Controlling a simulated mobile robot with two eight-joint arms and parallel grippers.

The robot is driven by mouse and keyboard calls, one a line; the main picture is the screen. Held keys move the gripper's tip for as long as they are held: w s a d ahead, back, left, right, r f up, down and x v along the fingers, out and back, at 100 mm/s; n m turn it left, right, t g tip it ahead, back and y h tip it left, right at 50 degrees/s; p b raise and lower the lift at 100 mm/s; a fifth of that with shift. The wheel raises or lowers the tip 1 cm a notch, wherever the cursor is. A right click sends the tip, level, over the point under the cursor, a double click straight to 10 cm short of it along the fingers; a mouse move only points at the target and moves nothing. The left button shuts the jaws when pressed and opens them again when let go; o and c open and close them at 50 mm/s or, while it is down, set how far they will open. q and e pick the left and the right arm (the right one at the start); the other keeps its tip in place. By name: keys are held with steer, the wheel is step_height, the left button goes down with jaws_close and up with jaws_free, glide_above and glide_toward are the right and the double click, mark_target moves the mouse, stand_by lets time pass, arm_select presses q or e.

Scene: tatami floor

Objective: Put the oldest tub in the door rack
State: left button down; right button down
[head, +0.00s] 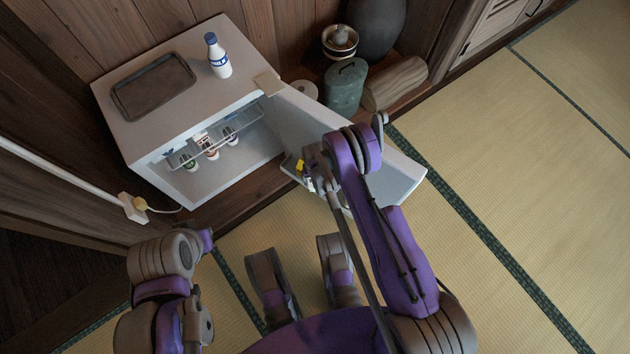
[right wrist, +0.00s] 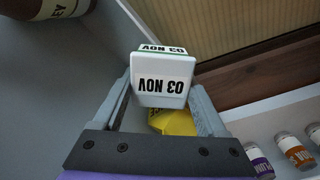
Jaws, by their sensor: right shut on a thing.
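My right gripper (head: 308,180) is shut on a white tub (right wrist: 162,80) over the open fridge door. The tub's face reads 03 NOV, upside down in the right wrist view. A yellow patch (right wrist: 172,122) shows just below it between the fingers; I cannot tell if it belongs to the tub. The door rack (head: 290,166) runs along the inside of the door, partly hidden by my right arm.
The white fridge (head: 200,90) stands against the wooden wall with a dark tray (head: 152,85) and a white bottle (head: 217,56) on top. A dark bottle labelled ..LEY (right wrist: 50,8) is close by the gripper. A green canister (head: 345,86) stands behind the door. Tatami at right is clear.

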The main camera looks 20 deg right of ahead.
steer(key=shift+f, duration=0.85)
jaws_free()
steer(key=shift+f, duration=0.15)
step_height(320, 180, up, 12)
steer(key=p, duration=0.2)
steer(key=shift+r+p, duration=0.2)
steer(key=shift+p, duration=0.15)
